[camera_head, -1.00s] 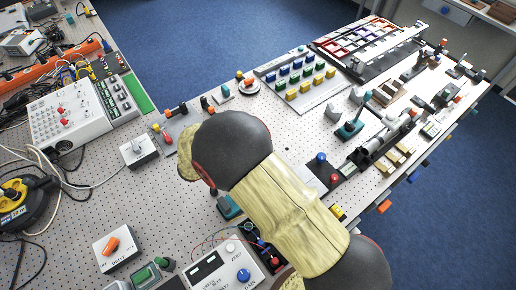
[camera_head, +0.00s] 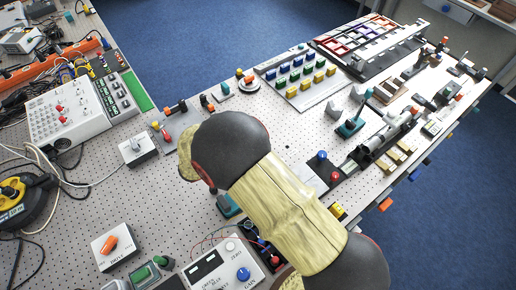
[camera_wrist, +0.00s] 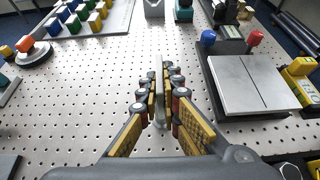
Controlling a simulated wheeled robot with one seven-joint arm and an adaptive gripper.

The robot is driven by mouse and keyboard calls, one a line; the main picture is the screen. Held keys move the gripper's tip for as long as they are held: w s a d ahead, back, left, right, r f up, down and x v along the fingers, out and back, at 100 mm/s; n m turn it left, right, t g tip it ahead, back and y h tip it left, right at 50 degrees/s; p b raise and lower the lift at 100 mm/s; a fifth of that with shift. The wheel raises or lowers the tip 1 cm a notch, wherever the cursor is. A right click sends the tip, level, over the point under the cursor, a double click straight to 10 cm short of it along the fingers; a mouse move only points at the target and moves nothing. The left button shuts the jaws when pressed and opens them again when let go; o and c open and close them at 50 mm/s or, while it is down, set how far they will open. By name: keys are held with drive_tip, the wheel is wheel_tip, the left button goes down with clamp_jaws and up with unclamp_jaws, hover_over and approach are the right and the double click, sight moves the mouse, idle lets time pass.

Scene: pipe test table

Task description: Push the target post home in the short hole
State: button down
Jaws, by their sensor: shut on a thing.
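My gripper (camera_wrist: 162,100) shows in the wrist view with its jointed fingers closed from both sides on a thin light-grey upright post (camera_wrist: 159,68). The post stands above the fingers, and its foot seems to show low between them, over the perforated tabletop (camera_wrist: 90,85). The fingers hide its middle. I cannot tell whether its lower end is in a hole, nor which hole is the short one. In the head view my arm covers the fingers and the post.
A grey plate (camera_wrist: 247,85) with blue and red knobs lies close right of the gripper, beside a yellow block (camera_wrist: 298,70). A board with coloured blocks (camera_head: 302,95) stands farther off. A control box (camera_head: 228,268) is near the arm. Bare perforated top lies left of the gripper.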

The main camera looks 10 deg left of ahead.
drive_tip(key=shift+f+b, duration=0.4)
drive_tip(key=shift+f, duration=0.3)
drive_tip(key=c, duration=2)
unclamp_jaws()
drive_tip(key=shift+r, duration=0.1)
drive_tip(key=shift+o, duration=0.4)
drive_tip(key=v, duration=1.2)
